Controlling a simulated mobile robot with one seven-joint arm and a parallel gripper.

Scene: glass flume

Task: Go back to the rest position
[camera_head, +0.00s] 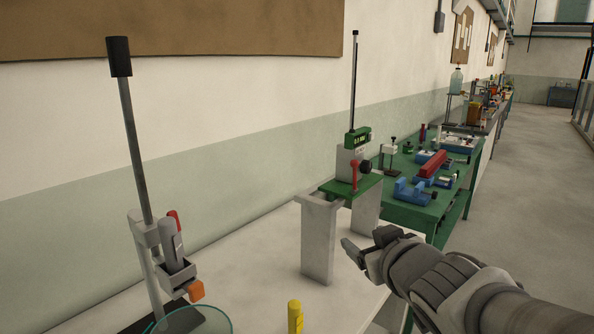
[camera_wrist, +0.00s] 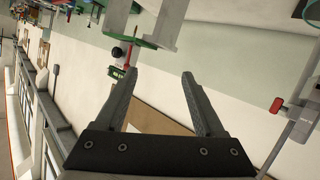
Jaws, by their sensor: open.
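My gripper (camera_head: 354,252) is at the end of my arm, which reaches in from the lower right in the head view. It is over the right side of the pale bench, in front of the grey stand. In the wrist view my gripper (camera_wrist: 159,78) shows two dark fingers spread apart with nothing between them. The wrist picture is turned over, with the bench things along its top edge.
A grey stand (camera_head: 318,245) with a green plate (camera_head: 341,190) and a green-headed device (camera_head: 357,138) is close beyond my gripper. A clamp stand (camera_head: 136,150), glass dish (camera_head: 205,322) and yellow cylinder (camera_head: 295,316) are left. A green table (camera_head: 418,215) lies behind; the floor (camera_head: 540,215) is clear.

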